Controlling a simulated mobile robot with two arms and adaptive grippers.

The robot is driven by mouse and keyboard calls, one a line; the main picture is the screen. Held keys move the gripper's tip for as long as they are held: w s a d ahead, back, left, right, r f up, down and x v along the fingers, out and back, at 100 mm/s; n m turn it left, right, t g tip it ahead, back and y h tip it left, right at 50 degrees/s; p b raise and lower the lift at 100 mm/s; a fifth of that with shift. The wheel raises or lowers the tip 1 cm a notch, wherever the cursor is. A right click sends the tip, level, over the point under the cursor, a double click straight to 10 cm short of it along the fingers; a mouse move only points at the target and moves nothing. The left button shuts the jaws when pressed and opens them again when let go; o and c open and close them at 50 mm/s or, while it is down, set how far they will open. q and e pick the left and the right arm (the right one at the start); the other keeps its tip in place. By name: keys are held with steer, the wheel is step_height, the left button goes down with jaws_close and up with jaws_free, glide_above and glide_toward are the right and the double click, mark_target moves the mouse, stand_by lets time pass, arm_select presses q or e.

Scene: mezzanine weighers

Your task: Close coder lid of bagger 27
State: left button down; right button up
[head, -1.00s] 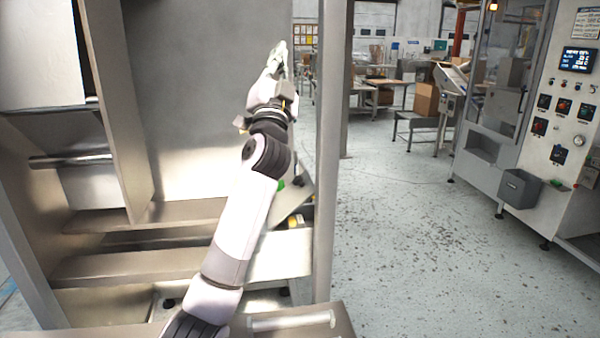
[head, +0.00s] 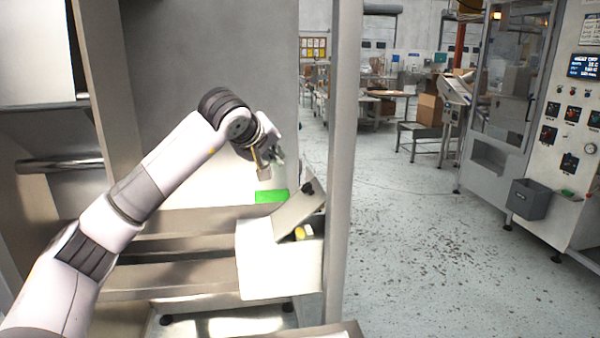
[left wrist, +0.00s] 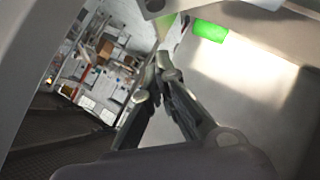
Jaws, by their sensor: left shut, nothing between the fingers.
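The coder is a pale box (head: 268,262) low on the machine frame. Its grey lid (head: 298,208) stands tilted up at an angle, and a yellow part (head: 302,232) shows in the gap beneath it. My left gripper (head: 280,160) hangs above the lid, apart from it, partly hidden behind its own wrist. In the left wrist view its fingers (left wrist: 158,75) are together with nothing between them. A bright green patch (head: 271,196) lies just left of the lid and also shows in the left wrist view (left wrist: 210,30). My right gripper is not in view.
A steel post (head: 342,150) stands close to the right of the lid. Metal ledges (head: 180,275) run along the frame to the left. Across open floor (head: 410,240) stands another machine with a control panel (head: 575,130) and a grey bin (head: 530,198).

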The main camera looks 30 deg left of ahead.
arm_select(q)
steer(key=w+f+p, duration=0.1)
steer(key=w+f, duration=0.1)
steer(key=w, duration=0.1)
steer(key=w+d+f+p, duration=0.1)
steer(key=w+f+p, duration=0.1)
steer(key=f, duration=0.1)
steer(key=w+f+p, duration=0.1)
steer(key=w+f, duration=0.1)
steer(key=w, duration=0.1)
steer(key=shift+w+d+f+p, duration=0.25)
steer(key=shift+w+f+p, duration=0.1)
steer(key=shift+f, duration=0.05)
steer(key=shift+w+f, duration=0.15)
steer(key=shift+f, duration=0.1)
